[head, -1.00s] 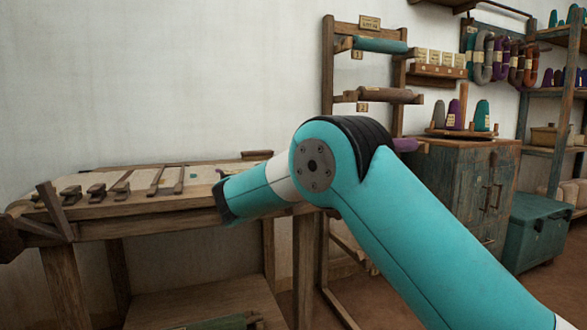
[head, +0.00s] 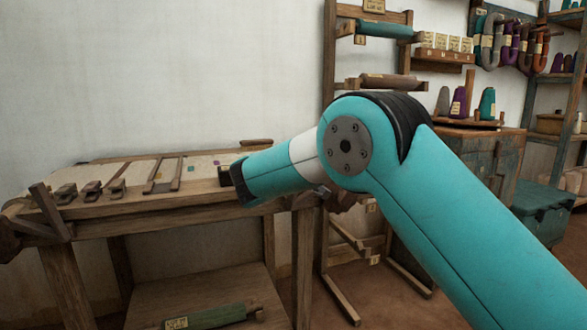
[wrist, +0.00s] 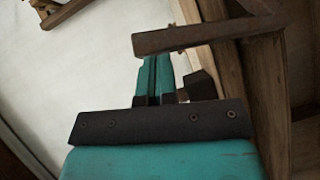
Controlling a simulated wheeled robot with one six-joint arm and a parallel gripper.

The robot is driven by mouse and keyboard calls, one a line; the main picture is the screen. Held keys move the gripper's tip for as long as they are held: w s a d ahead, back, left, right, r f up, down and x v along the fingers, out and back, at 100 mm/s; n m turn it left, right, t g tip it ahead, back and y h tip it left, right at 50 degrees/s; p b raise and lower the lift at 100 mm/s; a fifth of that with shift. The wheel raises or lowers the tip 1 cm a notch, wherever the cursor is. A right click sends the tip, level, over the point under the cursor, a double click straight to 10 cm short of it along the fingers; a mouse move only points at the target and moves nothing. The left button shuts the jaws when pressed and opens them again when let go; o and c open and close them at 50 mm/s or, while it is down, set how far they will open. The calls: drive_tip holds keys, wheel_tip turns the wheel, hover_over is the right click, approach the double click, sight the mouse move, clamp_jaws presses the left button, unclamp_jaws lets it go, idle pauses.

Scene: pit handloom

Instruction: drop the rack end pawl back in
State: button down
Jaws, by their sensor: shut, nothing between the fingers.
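My gripper (wrist: 154,76) shows in the wrist view, its two teal fingers close together with nothing between them. A brown, rusty-looking bar (wrist: 205,34) lies across the view just beyond the fingertips; I cannot tell whether they touch it or whether it is the pawl. A dark block (wrist: 199,86) sits right beside the fingers. In the head view the gripper is hidden behind my teal arm. A wooden rack (head: 331,60) with rollers on its arms stands behind the arm. I cannot make out the pawl for sure in the head view.
A wooden bench (head: 130,206) with several small tools stands at left, with a green roll (head: 212,317) on its lower shelf. At right are a worn cabinet (head: 480,165) with cones on top, a teal chest (head: 540,207) and shelves (head: 545,95). Bare floor shows between.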

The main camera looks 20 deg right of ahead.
drive_tip(key=shift+d, duration=0.1)
drive_tip(key=w+a+p+v, duration=0.1)
drive_tip(key=a+p+v, duration=0.1)
drive_tip(key=v, duration=1.1)
drive_tip(key=shift+w+a, duration=0.25)
drive_tip(key=shift+a, duration=0.1)
